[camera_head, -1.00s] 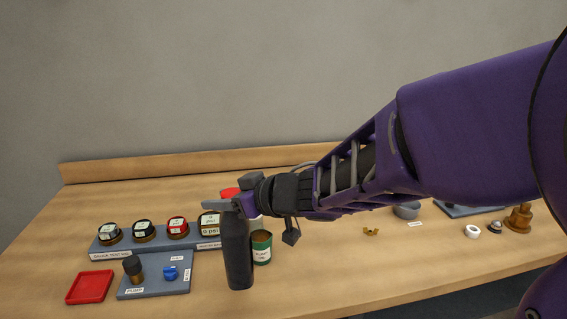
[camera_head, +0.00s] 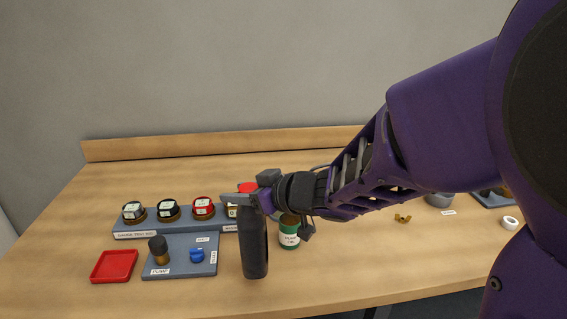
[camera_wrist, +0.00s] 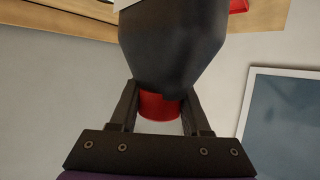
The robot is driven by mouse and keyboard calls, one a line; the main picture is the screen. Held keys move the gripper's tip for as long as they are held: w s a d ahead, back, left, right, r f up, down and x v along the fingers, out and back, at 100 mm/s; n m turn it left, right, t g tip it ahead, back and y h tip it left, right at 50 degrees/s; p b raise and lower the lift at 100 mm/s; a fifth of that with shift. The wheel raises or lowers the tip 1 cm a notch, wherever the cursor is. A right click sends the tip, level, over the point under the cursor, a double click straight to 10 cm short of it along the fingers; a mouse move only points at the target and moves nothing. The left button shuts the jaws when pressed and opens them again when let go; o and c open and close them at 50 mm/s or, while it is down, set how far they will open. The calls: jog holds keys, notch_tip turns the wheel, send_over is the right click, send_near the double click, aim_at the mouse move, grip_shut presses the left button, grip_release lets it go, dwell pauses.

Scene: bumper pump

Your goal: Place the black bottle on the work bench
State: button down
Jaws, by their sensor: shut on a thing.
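The black bottle (camera_head: 254,243) is upright in my gripper, over the front part of the wooden work bench (camera_head: 330,275) in the head view. My gripper (camera_head: 251,199) is shut on it near its top. In the wrist view the dark bottle (camera_wrist: 172,45) fills the upper middle, with a red neck or cap (camera_wrist: 160,105) between the two fingers of my gripper (camera_wrist: 160,100). Whether the bottle's base touches the bench cannot be told.
Left of the bottle are a red tray (camera_head: 115,266), a blue-grey pump board (camera_head: 180,262) and a row of gauges (camera_head: 168,210). A green can (camera_head: 289,233) stands close to its right. A brass piece (camera_head: 402,218) and white ring (camera_head: 510,223) lie farther right. Bench front right is clear.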

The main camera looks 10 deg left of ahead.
jog(key=shift+f+b, duration=0.8)
jog(key=shift+f, duration=1.4)
jog(key=shift+w+f, duration=0.1)
jog(key=shift+f, duration=0.05)
jog(key=shift+c, duration=1.8)
grip_release()
jog(key=shift+d+r, duration=0.15)
jog(key=shift+r, duration=0.05)
jog(key=p+v, duration=0.5)
jog(key=v, duration=0.7)
jog(key=shift+p, duration=0.4)
